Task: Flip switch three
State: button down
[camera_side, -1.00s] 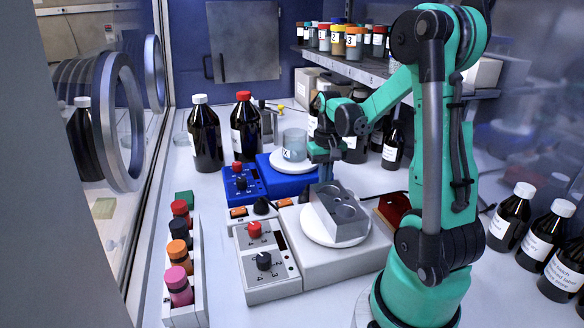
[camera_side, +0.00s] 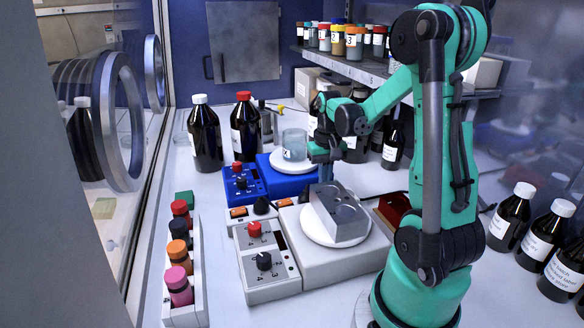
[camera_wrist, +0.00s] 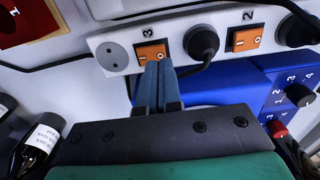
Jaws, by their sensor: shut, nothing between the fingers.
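Switch three is an orange rocker (camera_wrist: 150,50) on a white power strip (camera_wrist: 100,42), with an upside-down "3" beside it in the wrist view. My gripper (camera_wrist: 158,66) is shut and empty. Its blue fingertips overlap the near edge of switch three and hide part of it; I cannot tell whether they touch it. In the side view my gripper (camera_side: 325,174) points down behind the grey metal block, and switch three is hidden there. Switch two (camera_wrist: 245,36), also orange, sits farther right on the strip in the wrist view. A black plug (camera_wrist: 201,43) stands between the two switches.
The blue stirrer (camera_side: 292,178) with a beaker (camera_side: 294,145) stands behind the strip. A white stirrer (camera_side: 340,262) bearing the metal block (camera_side: 338,215) stands in front. Dark bottles (camera_side: 205,140) stand at the back left. Cables run near the plugs.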

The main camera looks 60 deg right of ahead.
jog(key=shift+f, duration=1.15)
dwell(0.9)
jog(key=shift+r, duration=3.55)
jog(key=w+a+r+n+t, duration=0.1)
jog(key=w+a+n+t, duration=0.1)
jog(key=a, duration=0.9)
jog(key=w+a+r+n+t, duration=0.1)
jog(key=a+n+t, duration=0.4)
jog(key=a, duration=0.6)
jog(key=shift+w+a+r+n, duration=0.15)
jog(key=shift+w+a+n, duration=0.25)
jog(key=shift+n, duration=0.6)
jog(key=shift+w+d, duration=0.1)
